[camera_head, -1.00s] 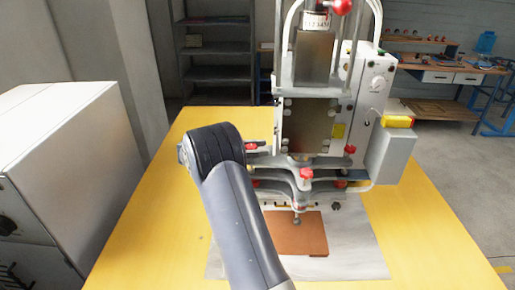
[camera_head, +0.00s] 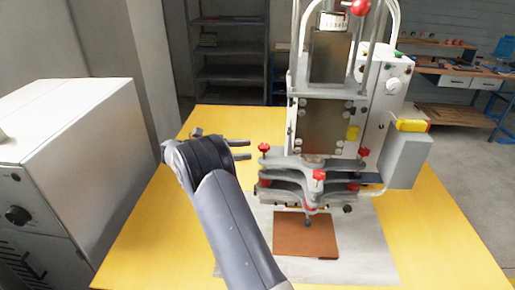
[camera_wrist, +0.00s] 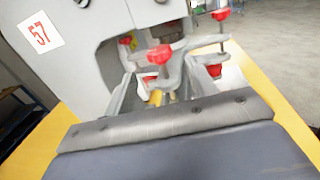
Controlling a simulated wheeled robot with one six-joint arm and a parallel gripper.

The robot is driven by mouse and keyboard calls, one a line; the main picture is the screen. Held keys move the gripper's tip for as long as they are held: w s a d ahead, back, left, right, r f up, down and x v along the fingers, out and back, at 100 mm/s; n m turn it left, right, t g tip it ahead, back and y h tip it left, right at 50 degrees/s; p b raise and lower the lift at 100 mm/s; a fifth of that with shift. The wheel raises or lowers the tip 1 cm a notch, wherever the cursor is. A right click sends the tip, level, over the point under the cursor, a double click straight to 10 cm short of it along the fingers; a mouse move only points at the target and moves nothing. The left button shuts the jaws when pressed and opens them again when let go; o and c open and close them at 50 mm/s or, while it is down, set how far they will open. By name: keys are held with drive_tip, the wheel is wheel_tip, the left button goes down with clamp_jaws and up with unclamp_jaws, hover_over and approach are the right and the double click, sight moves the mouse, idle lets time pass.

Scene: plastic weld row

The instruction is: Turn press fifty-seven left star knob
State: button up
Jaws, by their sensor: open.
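Press fifty-seven (camera_head: 325,110) stands on the yellow table, and its number label (camera_wrist: 39,33) shows in the wrist view. The left star knob (camera_head: 264,147) is red and sits upright at the left end of the press's upper grey bracket. My gripper (camera_head: 249,150) is open and empty, just left of this knob at about its height, its two fingers pointing at it. The fingertips look close to the knob; contact cannot be told. In the wrist view a red knob (camera_wrist: 159,54), probably the same one, shows ahead between the fingers.
More red knobs stand on the bracket at front middle (camera_head: 318,174) and right (camera_head: 363,152). A brown plate (camera_head: 306,238) lies below the press head. A white cabinet (camera_head: 70,150) stands at left. The yellow table (camera_head: 130,265) is bare at front left.

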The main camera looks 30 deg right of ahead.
sight(261, 145)
drive_tip(key=a+p, duration=0.1)
drive_tip(key=p, duration=0.3)
drive_tip(key=w+p, duration=0.1)
drive_tip(key=p, duration=0.3)
drive_tip(key=shift+a+r, duration=0.35)
drive_tip(key=shift+a+f+p, duration=0.1)
drive_tip(key=shift+f+p, duration=0.1)
drive_tip(key=shift+p, duration=0.25)
drive_tip(key=shift+s+d+f+b, duration=0.1)
drive_tip(key=shift+d+f+b, duration=0.2)
drive_tip(key=shift+b, duration=1.45)
drive_tip(key=b+x, duration=0.1)
drive_tip(key=b, duration=0.5)
drive_tip(key=shift+s+d+b, duration=0.2)
drive_tip(key=shift+d+b, duration=0.15)
drive_tip(key=shift+b, duration=0.05)
drive_tip(key=x, duration=0.4)
drive_tip(key=shift+s+d+r, duration=0.2)
drive_tip(key=shift+d+r, duration=0.05)
drive_tip(key=shift+r, duration=0.1)
drive_tip(key=shift+s+d, duration=0.3)
drive_tip(key=shift+d, duration=0.2)
